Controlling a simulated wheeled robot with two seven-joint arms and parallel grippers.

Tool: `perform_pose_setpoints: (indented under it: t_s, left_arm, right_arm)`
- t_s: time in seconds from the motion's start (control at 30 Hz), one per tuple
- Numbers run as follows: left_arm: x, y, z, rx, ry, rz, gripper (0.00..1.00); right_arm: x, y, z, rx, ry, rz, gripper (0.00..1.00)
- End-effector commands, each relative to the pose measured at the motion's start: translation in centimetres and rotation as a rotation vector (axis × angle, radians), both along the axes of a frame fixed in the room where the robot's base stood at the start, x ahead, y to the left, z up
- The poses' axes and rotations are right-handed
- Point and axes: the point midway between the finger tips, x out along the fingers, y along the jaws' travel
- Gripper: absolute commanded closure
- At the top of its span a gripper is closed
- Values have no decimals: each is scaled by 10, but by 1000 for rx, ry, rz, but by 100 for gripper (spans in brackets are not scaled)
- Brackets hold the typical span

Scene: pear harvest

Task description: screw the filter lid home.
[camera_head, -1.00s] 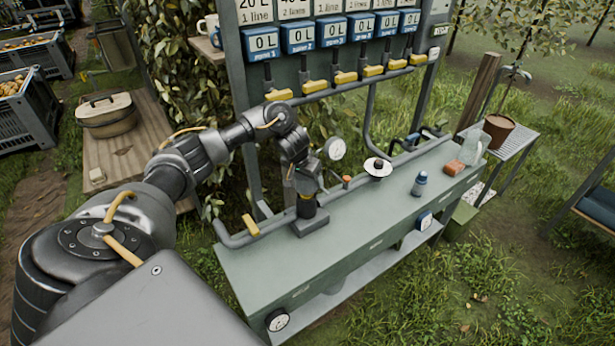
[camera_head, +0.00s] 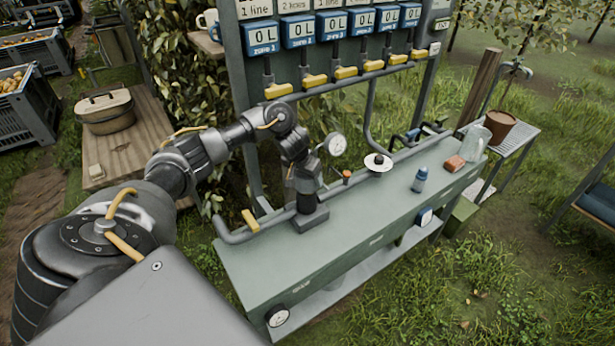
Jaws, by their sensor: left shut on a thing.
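My left arm reaches in from the left, and its gripper (camera_head: 304,190) points down over the filter (camera_head: 311,217) on the green bench. The filter is a short dark body on a square grey base, joined to the grey pipe along the back of the bench. My left gripper is shut on the dark filter lid (camera_head: 304,203) at the top of this body. The fingers and wrist hide most of the lid, so I cannot tell how deep it sits or whether it is level. My right gripper is not in view.
A round gauge (camera_head: 335,144) and an orange knob (camera_head: 347,174) stand just right of the gripper. The bench front (camera_head: 345,225) is clear.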

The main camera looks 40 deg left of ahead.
Motion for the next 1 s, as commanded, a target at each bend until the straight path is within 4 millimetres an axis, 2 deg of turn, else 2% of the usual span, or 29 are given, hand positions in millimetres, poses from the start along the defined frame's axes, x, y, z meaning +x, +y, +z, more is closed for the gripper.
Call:
perform_pose_setpoints:
  t_s: [1.0]
  left_arm:
    - [0, 0, -14, 0, 0, -1, 51]
  right_arm:
    - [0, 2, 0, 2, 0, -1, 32]
